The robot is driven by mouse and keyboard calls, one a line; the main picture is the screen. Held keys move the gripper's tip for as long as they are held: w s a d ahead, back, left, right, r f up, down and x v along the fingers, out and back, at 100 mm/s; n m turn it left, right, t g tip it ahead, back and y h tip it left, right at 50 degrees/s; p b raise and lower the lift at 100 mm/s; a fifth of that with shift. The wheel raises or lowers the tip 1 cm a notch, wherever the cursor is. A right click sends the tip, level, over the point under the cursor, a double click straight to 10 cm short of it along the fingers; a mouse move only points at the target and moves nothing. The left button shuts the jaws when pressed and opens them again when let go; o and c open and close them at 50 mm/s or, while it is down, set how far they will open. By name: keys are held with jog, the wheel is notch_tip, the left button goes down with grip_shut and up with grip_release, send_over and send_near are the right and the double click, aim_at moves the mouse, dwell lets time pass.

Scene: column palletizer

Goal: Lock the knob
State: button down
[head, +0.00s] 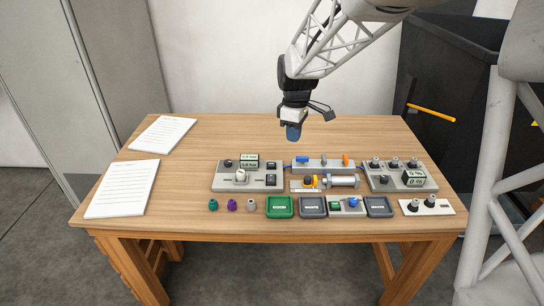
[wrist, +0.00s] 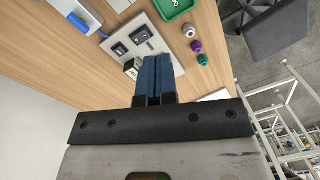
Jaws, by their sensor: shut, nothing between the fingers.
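My gripper (head: 293,133) hangs above the back middle of the table, with its blue fingers shut and empty. The fingers also show together in the wrist view (wrist: 158,78). Several knobs are in view, and I cannot tell which one the task means. The left grey panel has a white knob (head: 241,176) and a dark knob (head: 228,164). The right grey panel (head: 403,187) carries several dark-and-silver knobs along its back. Two dark knobs (head: 430,200) stand on a white plate (head: 411,208) at the front right. My gripper touches none of them.
A green tray (head: 280,214), dark trays (head: 313,214) and small teal, purple and grey pieces (head: 232,205) line the front. A middle panel (head: 324,165) bears blue and orange levers, with a silver cylinder (head: 343,181) before it. Papers (head: 123,190) lie left.

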aim_at(271, 178)
jog(key=w+a+f+n+g, duration=0.1)
jog(key=w+a+f+n, duration=0.3)
jog(key=w+a+f, duration=0.2)
jog(key=w+f, duration=0.2)
jog(key=w, duration=0.1)
jog(key=shift+a, duration=0.25)
jog(key=shift+f, duration=0.25)
jog(key=f, duration=0.4)
jog(key=s+f, duration=0.1)
jog(key=f, duration=0.4)
jog(key=s+f, duration=0.1)
jog(key=f, duration=0.3)
jog(key=shift+f, duration=0.25)
jog(key=shift+s, duration=0.1)
jog(key=shift+f+t, duration=0.25)
jog(key=shift+t, duration=0.05)
dwell(0.3)
jog(key=shift+w+r, duration=0.3)
jog(key=shift+w, duration=0.4)
